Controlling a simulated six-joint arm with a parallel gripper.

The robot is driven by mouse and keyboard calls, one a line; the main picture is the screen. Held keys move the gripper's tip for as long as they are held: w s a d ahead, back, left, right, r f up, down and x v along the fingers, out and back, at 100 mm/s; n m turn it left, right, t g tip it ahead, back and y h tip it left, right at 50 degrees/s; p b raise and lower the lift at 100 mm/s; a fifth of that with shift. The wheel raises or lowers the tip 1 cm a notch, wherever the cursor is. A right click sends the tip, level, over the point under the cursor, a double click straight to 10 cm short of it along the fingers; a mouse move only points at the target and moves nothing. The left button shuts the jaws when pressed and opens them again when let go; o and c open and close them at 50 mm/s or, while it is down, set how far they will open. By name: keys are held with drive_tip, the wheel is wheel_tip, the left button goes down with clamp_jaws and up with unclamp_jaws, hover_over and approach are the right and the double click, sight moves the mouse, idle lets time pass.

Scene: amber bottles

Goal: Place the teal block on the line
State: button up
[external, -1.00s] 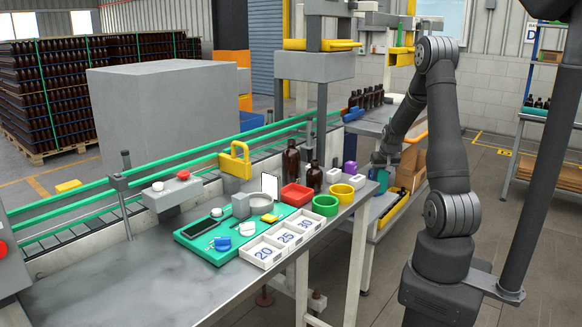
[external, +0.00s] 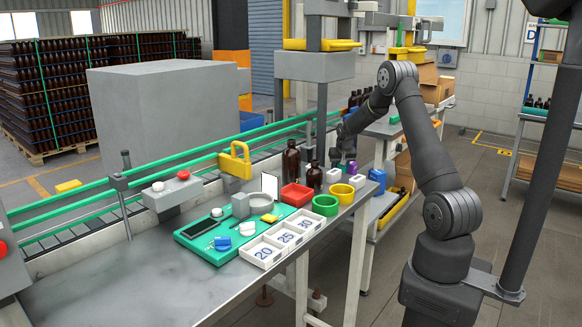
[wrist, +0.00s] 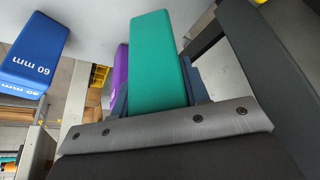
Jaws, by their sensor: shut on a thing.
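The teal block (wrist: 157,62) stands out large in the wrist view, between the fingers of my gripper (wrist: 158,98). My gripper is shut on it. In the external view my gripper (external: 343,156) is over the far end of the workbench, close to the purple block (external: 351,167); I cannot make out the teal block there. The purple block also shows in the wrist view (wrist: 121,75), partly hidden behind the teal block. The line, a conveyor with green rails (external: 265,132), runs behind the bench, to the left of my gripper.
A blue block marked 60 mm (wrist: 35,55) stands apart from the teal block; it also shows in the external view (external: 377,176).

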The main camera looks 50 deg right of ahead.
wheel_tip(320, 180, down, 4)
drive_tip(key=shift+f, duration=0.25)
drive_tip(key=shift+w+f, duration=0.1)
drive_tip(key=shift+w, duration=0.1)
drive_tip(key=shift+f, duration=0.1)
drive_tip(key=shift+f, duration=0.1)
drive_tip(key=o, duration=1.1)
drive_tip(key=shift+c, duration=0.2)
